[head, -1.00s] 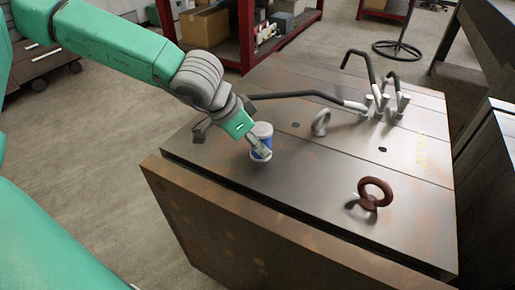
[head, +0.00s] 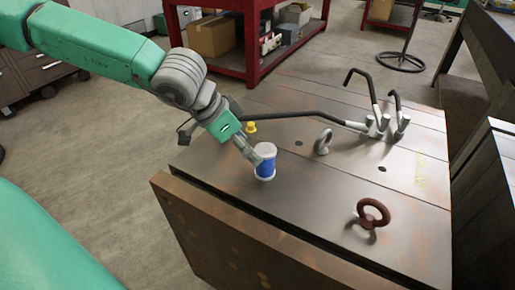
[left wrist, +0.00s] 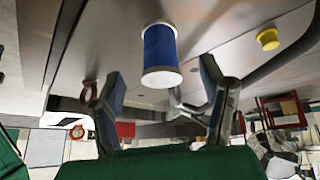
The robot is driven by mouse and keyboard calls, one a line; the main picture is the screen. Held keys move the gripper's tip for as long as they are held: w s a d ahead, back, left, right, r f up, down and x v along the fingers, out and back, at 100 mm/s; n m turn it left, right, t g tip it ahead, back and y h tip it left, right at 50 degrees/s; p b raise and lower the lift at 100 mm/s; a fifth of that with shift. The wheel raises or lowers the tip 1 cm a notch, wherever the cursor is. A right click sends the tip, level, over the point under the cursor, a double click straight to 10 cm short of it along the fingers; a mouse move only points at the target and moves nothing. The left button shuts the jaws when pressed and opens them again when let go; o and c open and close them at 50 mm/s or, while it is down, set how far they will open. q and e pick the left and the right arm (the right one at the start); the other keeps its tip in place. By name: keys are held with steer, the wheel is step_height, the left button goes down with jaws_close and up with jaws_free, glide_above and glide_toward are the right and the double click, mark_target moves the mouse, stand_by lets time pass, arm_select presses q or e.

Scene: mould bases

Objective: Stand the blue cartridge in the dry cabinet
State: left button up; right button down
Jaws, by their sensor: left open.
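The blue cartridge (head: 265,168) with white ends stands upright on the steel mould base (head: 330,215), near its left edge. In the left wrist view the cartridge (left wrist: 160,48) appears beyond and between the spread fingers. My left gripper (head: 250,153) comes from the upper left, with its fingers right beside the cartridge in the head view. In the left wrist view the gripper (left wrist: 160,74) is open, with nothing held between its fingers. My right gripper is not in view. I cannot make out a dry cabinet.
A small yellow item (head: 250,127) sits behind the gripper. A grey eyebolt (head: 323,142), a reddish-brown eyebolt (head: 373,213) and clamps with black handles (head: 380,118) stand on the block. A red shelf (head: 255,60) is behind. The block's front part is mostly clear.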

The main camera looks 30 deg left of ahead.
arm_select(q)
steer(key=p+v, duration=0.1)
steer(key=v, duration=0.3)
steer(key=shift+r+p, duration=0.25)
steer(key=shift+p, duration=0.15)
steer(key=shift+o, duration=0.5)
steer(key=shift+s+a+r, duration=0.1)
steer(key=shift+r, duration=0.1)
step_height(320, 180, up, 6)
steer(key=n+g+y+p, duration=0.4)
steer(key=n+g+p, duration=0.1)
steer(key=n+p, duration=0.5)
glide_above(266, 150)
steer(key=p, duration=0.1)
steer(key=shift+m, duration=0.4)
steer(key=f, duration=0.2)
steer(key=f+b, duration=0.1)
steer(key=f, duration=0.5)
steer(key=shift+s+a+f, duration=0.1)
steer(key=shift+a+f, duration=0.05)
steer(key=shift+a, duration=0.1)
steer(key=shift+d+f+b, duration=0.15)
steer(key=shift+f+b, duration=0.15)
steer(key=shift+f, duration=0.1)
step_height(266, 150, down, 4)
steer(key=shift+d+r+b, duration=0.1)
steer(key=shift+r+b, duration=0.05)
steer(key=shift+b, duration=0.2)
steer(key=shift+w+f, duration=0.2)
steer(key=shift+f, duration=0.2)
